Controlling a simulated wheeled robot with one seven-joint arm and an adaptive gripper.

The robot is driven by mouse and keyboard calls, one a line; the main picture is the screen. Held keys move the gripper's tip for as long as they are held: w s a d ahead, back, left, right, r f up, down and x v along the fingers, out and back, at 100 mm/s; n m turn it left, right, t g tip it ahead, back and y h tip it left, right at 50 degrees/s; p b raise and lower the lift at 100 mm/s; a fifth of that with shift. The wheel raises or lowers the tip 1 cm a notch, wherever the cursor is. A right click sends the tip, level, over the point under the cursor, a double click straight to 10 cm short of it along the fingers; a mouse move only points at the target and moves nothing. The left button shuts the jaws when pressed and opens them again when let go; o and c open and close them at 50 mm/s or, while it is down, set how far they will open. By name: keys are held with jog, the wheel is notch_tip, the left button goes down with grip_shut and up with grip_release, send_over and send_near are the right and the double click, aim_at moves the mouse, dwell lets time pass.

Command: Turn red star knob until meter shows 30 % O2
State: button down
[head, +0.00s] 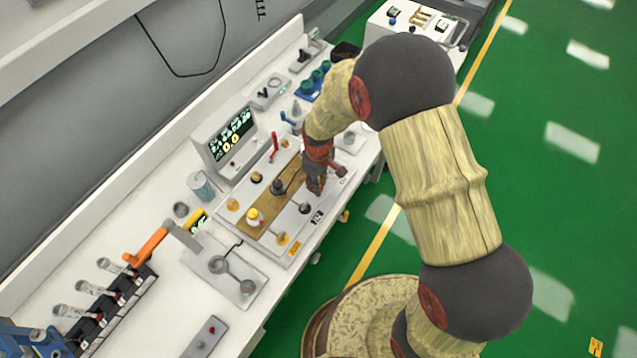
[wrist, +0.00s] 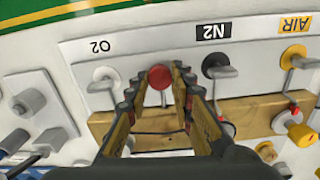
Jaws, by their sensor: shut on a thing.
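A red knob (wrist: 160,77) stands on the white panel (wrist: 140,62) between the O2 and N2 labels in the wrist view. Its star shape is not clear from this angle. My gripper (wrist: 159,90) is shut on it, one finger on each side. In the head view my gripper (head: 316,183) reaches down to the panel's right part and hides the knob. A white meter box (head: 222,138) with green digits on a dark screen stands behind the panel. Its digits are too small to read.
A red lever (head: 273,146) stands near the meter box. Yellow knobs and metal valve handles sit on the panel; an orange-handled tool (head: 150,243) and black holders with clear tubes (head: 105,300) are at left. Green floor lies clear to the right.

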jog(key=shift+m, duration=0.6)
jog(key=c, duration=1.5)
grip_release()
jog(key=shift+c, duration=0.2)
notch_tip(320, 180, up, 12)
